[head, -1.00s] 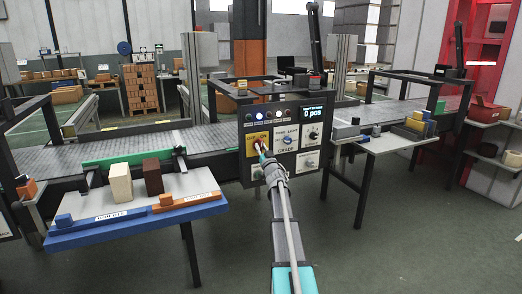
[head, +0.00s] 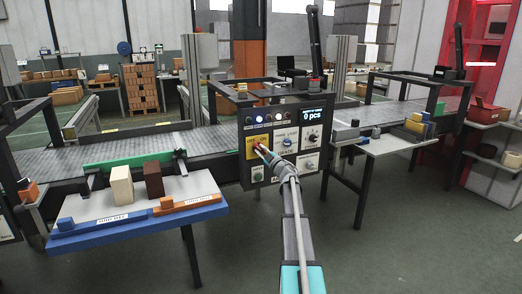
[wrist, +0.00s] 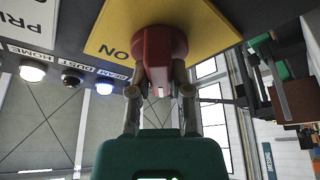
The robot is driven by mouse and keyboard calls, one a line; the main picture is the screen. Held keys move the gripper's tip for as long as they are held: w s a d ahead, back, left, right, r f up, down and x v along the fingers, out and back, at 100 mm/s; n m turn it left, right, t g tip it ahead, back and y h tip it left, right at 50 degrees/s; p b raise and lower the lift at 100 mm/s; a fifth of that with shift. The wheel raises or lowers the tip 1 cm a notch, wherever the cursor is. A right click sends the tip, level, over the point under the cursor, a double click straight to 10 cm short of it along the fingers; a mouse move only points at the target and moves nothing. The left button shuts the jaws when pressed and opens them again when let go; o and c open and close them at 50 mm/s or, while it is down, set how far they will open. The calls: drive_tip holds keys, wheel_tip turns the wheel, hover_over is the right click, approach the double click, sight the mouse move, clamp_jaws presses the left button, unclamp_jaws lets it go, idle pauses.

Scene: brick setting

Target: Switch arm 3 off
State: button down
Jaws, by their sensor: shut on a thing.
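The control panel (head: 284,155) stands at the front of the conveyor, with a yellow plate (head: 249,152) marked OFF and ON at its left. In the wrist view, a red rotary knob (wrist: 158,50) sits on the yellow plate (wrist: 108,30), beside the word ON, which appears upside down. My gripper (head: 261,148) reaches the knob from the front. The wrist view shows my gripper (wrist: 160,92) with one finger on each side of the knob, shut on it. A small white mark shows on the knob's edge. The OFF word is hidden there.
Lamps sit above the plate; a blue one (wrist: 104,87) and a white one (wrist: 32,72) are lit. The display (head: 313,114) reads 0 pcs. A blue tray (head: 140,220) with blocks juts out at left, and a side table (head: 385,146) stands at right.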

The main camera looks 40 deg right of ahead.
drive_tip(key=shift+n, duration=0.5)
drive_tip(key=c, duration=0.6)
unclamp_jaws()
drive_tip(key=shift+o, duration=0.2)
drive_tip(key=shift+m, duration=0.3)
